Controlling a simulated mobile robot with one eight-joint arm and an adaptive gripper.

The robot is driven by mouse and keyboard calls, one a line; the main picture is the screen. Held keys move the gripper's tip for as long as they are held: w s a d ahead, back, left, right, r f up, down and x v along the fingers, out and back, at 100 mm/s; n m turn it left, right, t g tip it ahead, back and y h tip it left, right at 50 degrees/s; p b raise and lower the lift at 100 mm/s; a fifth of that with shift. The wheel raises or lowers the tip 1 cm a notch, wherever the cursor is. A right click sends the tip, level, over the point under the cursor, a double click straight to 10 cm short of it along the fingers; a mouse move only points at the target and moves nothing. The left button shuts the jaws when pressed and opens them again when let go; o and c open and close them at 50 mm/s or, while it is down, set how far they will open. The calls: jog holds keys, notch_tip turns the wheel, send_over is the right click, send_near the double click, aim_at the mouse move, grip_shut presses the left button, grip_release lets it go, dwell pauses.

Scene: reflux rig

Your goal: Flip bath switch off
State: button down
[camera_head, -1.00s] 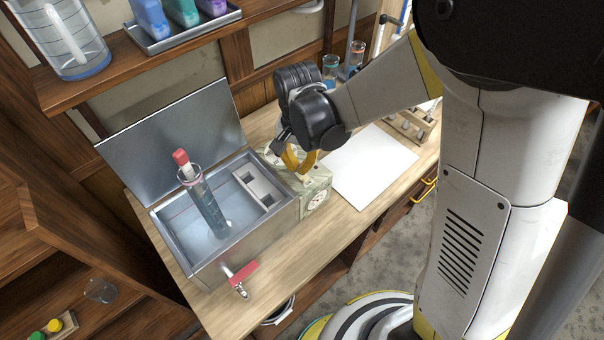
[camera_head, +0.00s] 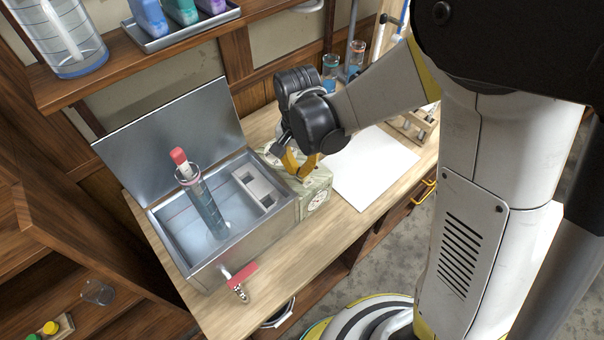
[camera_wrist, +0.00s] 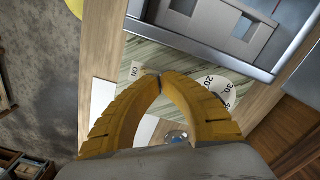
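The water bath (camera_head: 240,262) is an open metal tank with its lid raised. A pale green control box (camera_head: 324,183) with a white dial (camera_head: 317,201) adjoins its right side. In the wrist view the box top (camera_wrist: 190,60) shows a small ON label (camera_wrist: 135,71) and part of a numbered dial (camera_wrist: 208,86). My gripper (camera_head: 303,177) is over the box top. In the wrist view my gripper's yellow fingers (camera_wrist: 161,80) meet at the tips, close beside the ON label. The switch lever is not clearly visible; the fingertips may hide it. I cannot tell whether they touch it.
A glass cylinder with a red top (camera_head: 207,205) stands in the bath beside a slotted metal rack (camera_head: 257,186). A red-handled tap (camera_head: 242,276) juts from the bath front. White paper (camera_head: 372,168) lies right of the box. Blue-liquid glassware (camera_head: 331,68) stands behind.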

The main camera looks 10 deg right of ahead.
jog(key=shift+r+p, duration=2.4)
jog(key=shift+r, duration=1.15)
jog(key=s+d+r+n+t+b, duration=0.1)
jog(key=s+d+n+t+b, duration=0.4)
jog(key=s+d+b, duration=0.6)
jog(key=shift+d+r+t+b, duration=0.4)
jog(key=shift+d+t+b, duration=0.6)
jog(key=shift+d, duration=0.25)
jog(key=shift+w, duration=0.1)
